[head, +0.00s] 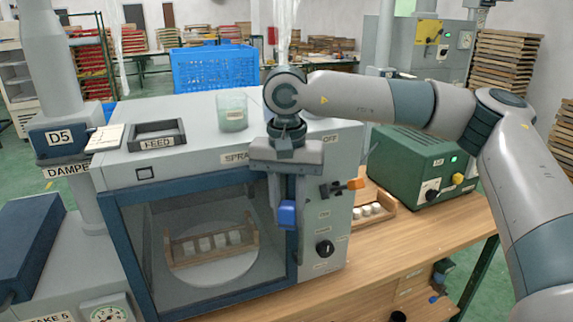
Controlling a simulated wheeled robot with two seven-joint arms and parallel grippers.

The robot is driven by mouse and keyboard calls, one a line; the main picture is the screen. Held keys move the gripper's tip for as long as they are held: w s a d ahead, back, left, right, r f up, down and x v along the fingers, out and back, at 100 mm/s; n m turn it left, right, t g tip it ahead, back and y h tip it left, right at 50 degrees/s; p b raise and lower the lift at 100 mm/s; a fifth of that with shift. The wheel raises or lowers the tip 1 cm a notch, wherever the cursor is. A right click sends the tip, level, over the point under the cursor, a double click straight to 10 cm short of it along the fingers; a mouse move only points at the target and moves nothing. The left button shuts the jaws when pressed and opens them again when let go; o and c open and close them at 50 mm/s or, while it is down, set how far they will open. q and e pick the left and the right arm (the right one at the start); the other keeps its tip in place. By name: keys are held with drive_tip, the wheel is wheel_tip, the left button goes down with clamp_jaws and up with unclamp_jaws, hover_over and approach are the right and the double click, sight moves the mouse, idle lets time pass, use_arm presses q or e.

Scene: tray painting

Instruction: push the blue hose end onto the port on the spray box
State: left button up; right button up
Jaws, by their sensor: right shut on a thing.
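The spray box (215,170) is a grey cabinet with a dark blue front frame and a glass window. My right gripper (288,208) hangs in front of the box's front right part, pointing down. It is shut on a blue piece (288,215), which looks like the blue hose end. The piece is in front of the face between the window and the knob panel. I cannot make out the port, and the gripper covers part of that face. I cannot tell whether the hose end touches the box. My left gripper is out of view.
A valve with an orange handle (347,186) sticks out just right of the gripper, above a black knob (325,248). A green unit (420,165) and a wooden tray (385,207) stand on the bench to the right. A clear cup (232,112) and feed tray (156,137) are on top.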

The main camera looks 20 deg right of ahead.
drive_tip(key=s+a+f+n, duration=0.1)
drive_tip(key=s+f+n, duration=0.5)
drive_tip(key=f, duration=0.5)
drive_tip(key=shift+a+f+n, duration=0.15)
drive_tip(key=shift+f+n, duration=0.1)
drive_tip(key=shift+n, duration=0.15)
drive_tip(key=shift+s, duration=0.15)
